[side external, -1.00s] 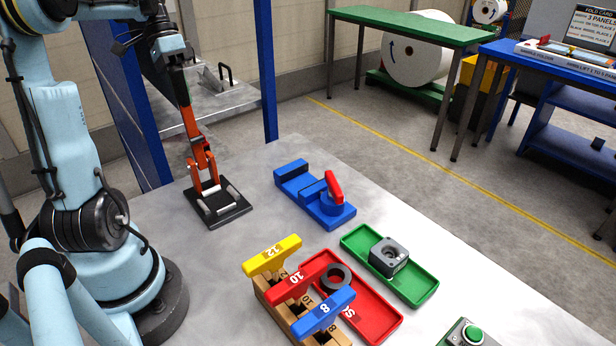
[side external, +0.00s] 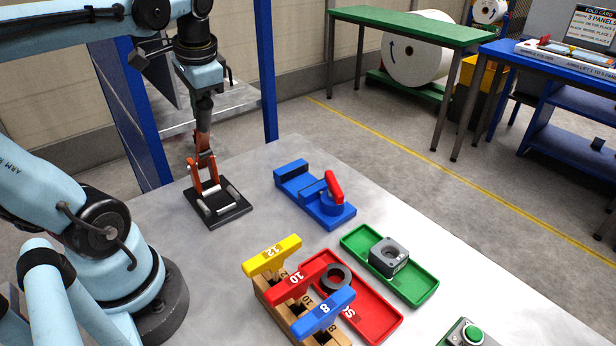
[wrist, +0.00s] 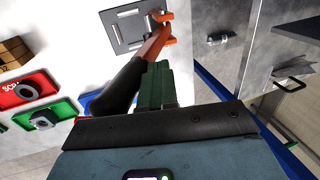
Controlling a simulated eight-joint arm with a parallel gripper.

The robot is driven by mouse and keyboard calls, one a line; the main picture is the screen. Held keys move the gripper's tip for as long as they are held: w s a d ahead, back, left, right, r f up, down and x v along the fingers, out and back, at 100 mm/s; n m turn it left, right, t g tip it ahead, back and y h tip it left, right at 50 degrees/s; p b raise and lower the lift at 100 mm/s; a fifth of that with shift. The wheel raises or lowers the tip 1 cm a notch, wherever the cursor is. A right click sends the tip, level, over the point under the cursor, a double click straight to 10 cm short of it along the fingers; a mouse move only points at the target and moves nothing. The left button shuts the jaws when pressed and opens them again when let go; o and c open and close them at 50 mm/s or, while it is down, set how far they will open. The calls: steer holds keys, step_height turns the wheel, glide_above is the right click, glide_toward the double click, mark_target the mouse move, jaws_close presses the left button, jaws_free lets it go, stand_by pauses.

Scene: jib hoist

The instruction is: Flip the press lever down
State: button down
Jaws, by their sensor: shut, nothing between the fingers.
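The press lever (side external: 206,153) has an orange arm and a dark grip, and rises from a dark plate (side external: 229,211) with light rollers at the table's far left. It stands raised, its grip up by my wrist. In the wrist view the lever's dark grip (wrist: 122,88) runs close beside my gripper (wrist: 156,68), on its left; I cannot tell whether they touch. My gripper's green fingers are shut and empty. In the side view my wrist is above the lever and the fingertips are hard to make out.
A blue fixture with a red handle (side external: 334,186) stands right of the plate. Nearer are a green tray (side external: 418,287), a red tray (side external: 385,325) and a wooden rack with coloured handles (side external: 272,255). A blue post (side external: 267,80) rises behind. Table between plate and rack is clear.

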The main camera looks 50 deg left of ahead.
steer(key=d+f+y, duration=0.3)
steer(key=d+f, duration=0.7)
steer(key=f, duration=0.2)
steer(key=shift+d+f, duration=0.15)
steer(key=shift+f, duration=0.1)
steer(key=shift+s, duration=0.1)
stand_by(0.4)
steer(key=shift+d, duration=0.1)
steer(key=d+r, duration=0.4)
steer(key=d, duration=0.5)
steer(key=shift+w+y, duration=0.2)
steer(key=shift+y, duration=0.1)
steer(key=shift+d+r, duration=0.1)
